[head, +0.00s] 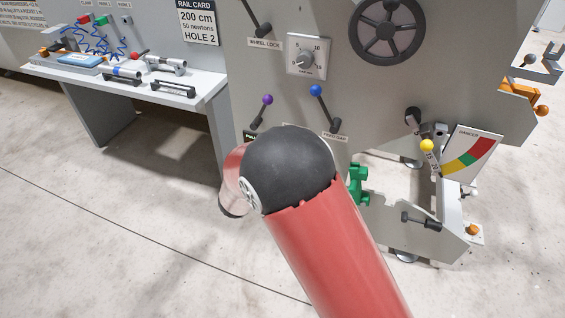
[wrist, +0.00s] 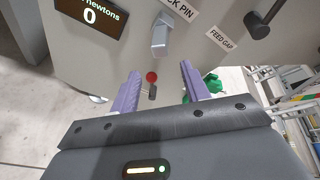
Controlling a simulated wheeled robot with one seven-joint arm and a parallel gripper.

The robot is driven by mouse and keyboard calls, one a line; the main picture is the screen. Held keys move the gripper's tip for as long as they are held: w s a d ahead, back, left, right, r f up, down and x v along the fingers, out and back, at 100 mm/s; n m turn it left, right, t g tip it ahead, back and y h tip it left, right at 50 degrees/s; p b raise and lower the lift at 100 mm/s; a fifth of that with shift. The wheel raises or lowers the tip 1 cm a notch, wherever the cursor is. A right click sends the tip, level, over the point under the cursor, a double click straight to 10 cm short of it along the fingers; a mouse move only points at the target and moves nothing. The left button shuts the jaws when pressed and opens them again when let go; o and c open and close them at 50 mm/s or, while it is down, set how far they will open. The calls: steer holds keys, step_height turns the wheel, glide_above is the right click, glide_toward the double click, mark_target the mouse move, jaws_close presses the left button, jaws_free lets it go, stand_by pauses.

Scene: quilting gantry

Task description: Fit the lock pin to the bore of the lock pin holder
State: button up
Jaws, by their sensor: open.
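In the wrist view, a red ball with a short dark stem (wrist: 151,79), which looks like the lock pin, shows between my fingers, nearer the left one. Whether it touches anything is unclear. My gripper (wrist: 160,69) is open, its two purple fingers pointing at the grey machine panel. A light grey block (wrist: 161,37) sticks out under a partly cut-off label ending "CK PIN" (wrist: 178,9); it may be the lock pin holder. I cannot make out its bore. In the head view my arm hides the gripper and this part of the panel.
A dark lever (wrist: 265,19) by the "FEED GAP" label and a green part (wrist: 211,84) are right of my fingers. The display (wrist: 90,14) reads 0 newtons. A workbench (head: 205,86) with tools stands left; open floor (head: 120,210) lies in front.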

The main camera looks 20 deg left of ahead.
steer(key=shift+v, duration=1.8)
steer(key=s+d+r+m+g+h, duration=0.2)
steer(key=d+r+m+g, duration=0.3)
steer(key=d+m, duration=0.75)
steer(key=s+d+r+m+g+h, duration=0.25)
steer(key=d+r+m, duration=0.55)
steer(key=d, duration=0.7)
steer(key=s+d+r+m+y, duration=0.2)
steer(key=s+d+m+y, duration=0.1)
steer(key=s+m, duration=0.6)
steer(key=s+d+r+m+y, duration=0.2)
steer(key=s+d+m+y, duration=0.2)
steer(key=s+m, duration=0.5)
steer(key=m, duration=0.5)
steer(key=shift+d+r+g, duration=0.2)
steer(key=shift+d+g, duration=0.1)
steer(key=shift+g, duration=0.05)
